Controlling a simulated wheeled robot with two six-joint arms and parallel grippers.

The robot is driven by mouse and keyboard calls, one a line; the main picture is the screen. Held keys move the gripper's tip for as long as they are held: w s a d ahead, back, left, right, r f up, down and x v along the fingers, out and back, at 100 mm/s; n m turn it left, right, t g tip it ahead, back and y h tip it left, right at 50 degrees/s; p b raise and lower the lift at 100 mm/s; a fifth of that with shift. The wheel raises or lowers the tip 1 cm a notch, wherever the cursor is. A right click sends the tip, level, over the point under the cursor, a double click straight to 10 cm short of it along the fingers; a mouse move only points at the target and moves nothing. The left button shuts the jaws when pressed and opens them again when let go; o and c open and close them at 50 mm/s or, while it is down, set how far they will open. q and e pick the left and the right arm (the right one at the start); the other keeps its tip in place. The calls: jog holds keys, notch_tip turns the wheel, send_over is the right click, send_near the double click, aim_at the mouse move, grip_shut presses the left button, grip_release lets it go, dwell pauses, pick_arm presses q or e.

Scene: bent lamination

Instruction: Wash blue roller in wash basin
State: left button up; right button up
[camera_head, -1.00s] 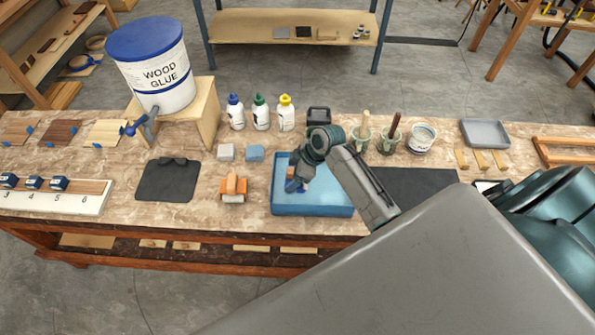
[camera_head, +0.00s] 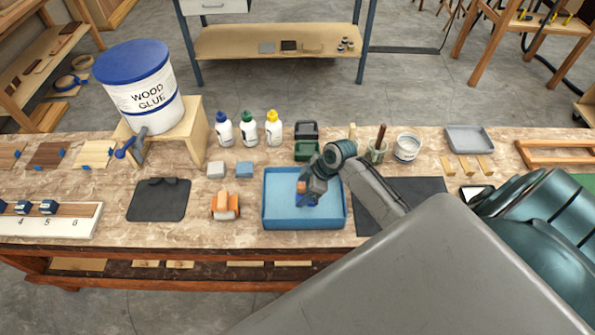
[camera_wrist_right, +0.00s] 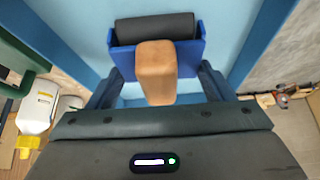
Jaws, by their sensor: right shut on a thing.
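The wash basin (camera_head: 276,214) is a shallow blue rectangular tray on the table. My right gripper (camera_head: 308,192) is over the basin, inside its outline. In the right wrist view the roller (camera_wrist_right: 190,56) shows a blue frame, a dark cylinder (camera_wrist_right: 155,28) and a wooden handle (camera_wrist_right: 156,72) between the fingers. The basin's light blue floor and walls (camera_wrist_right: 240,40) surround it. I cannot tell whether the cylinder touches the basin floor. My left gripper is not in view.
An orange roller (camera_head: 226,205) lies left of the basin. Dark mats lie on both sides, one at left (camera_head: 158,200). A large wood glue bucket (camera_head: 140,90) stands on a wooden stand.

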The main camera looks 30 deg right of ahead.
notch_tip(320, 180, up, 6)
jog(key=w+a, duration=0.1)
jog(key=a, duration=0.1)
jog(key=shift+w+a+r, duration=0.25)
jog(key=shift+w+a, duration=0.05)
dwell(0.6)
jog(key=shift+r, duration=0.1)
dwell(0.9)
notch_tip(320, 180, up, 5)
jog(key=shift+f, duration=0.1)
dwell(0.4)
dwell(0.5)
